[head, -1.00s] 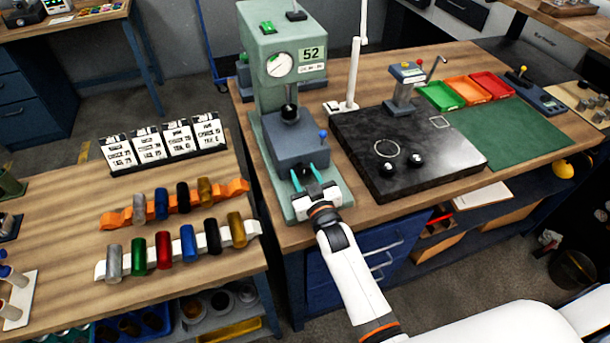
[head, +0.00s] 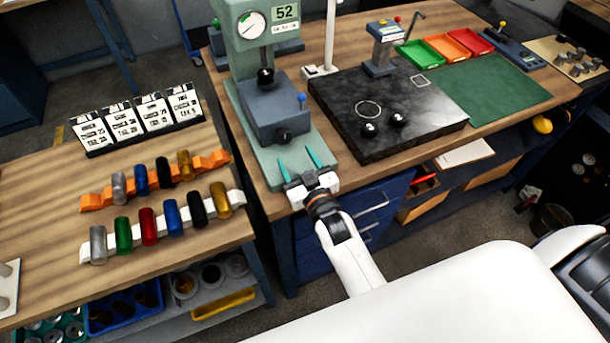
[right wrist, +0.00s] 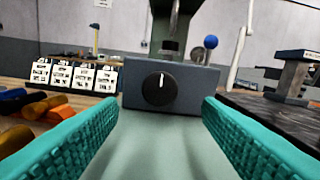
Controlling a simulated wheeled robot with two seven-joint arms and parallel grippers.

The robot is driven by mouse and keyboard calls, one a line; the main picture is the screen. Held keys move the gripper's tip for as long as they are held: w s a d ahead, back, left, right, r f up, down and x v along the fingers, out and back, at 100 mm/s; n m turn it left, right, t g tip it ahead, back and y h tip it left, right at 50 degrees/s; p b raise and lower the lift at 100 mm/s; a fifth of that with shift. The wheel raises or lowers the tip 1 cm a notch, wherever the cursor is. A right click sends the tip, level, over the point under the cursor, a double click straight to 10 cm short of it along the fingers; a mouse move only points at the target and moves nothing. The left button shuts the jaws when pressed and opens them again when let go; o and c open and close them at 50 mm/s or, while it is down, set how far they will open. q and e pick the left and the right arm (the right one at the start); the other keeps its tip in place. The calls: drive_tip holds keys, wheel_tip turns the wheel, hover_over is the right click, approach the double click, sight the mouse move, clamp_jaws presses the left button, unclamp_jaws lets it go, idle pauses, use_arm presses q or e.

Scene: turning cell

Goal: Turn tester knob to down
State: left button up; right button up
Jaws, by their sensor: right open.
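The tester (head: 262,115) is a grey-green press with a dial, a "52" plate and a dark blue-grey block at its lower front. Its black knob (head: 283,136) sits on the front face of that block. In the right wrist view the knob (right wrist: 160,89) is straight ahead, with its white mark pointing up. My right gripper (head: 299,163) is open over the tester's green base, its teal fingers pointing at the knob. The fingertips are short of the knob, one to each side, and touch nothing. My left gripper is not in view.
A blue-ball lever (head: 302,99) stands at the block's right side. A black surface plate (head: 390,115) lies right of the tester. The left table holds coloured cylinders on an orange rack (head: 205,163) and a white rack (head: 182,232), with label cards (head: 138,120) behind.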

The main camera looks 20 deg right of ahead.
drive_tip(key=s, duration=0.5)
drive_tip(key=shift+s+b, duration=0.1)
drive_tip(key=shift+b, duration=0.25)
drive_tip(key=shift+d, duration=0.1)
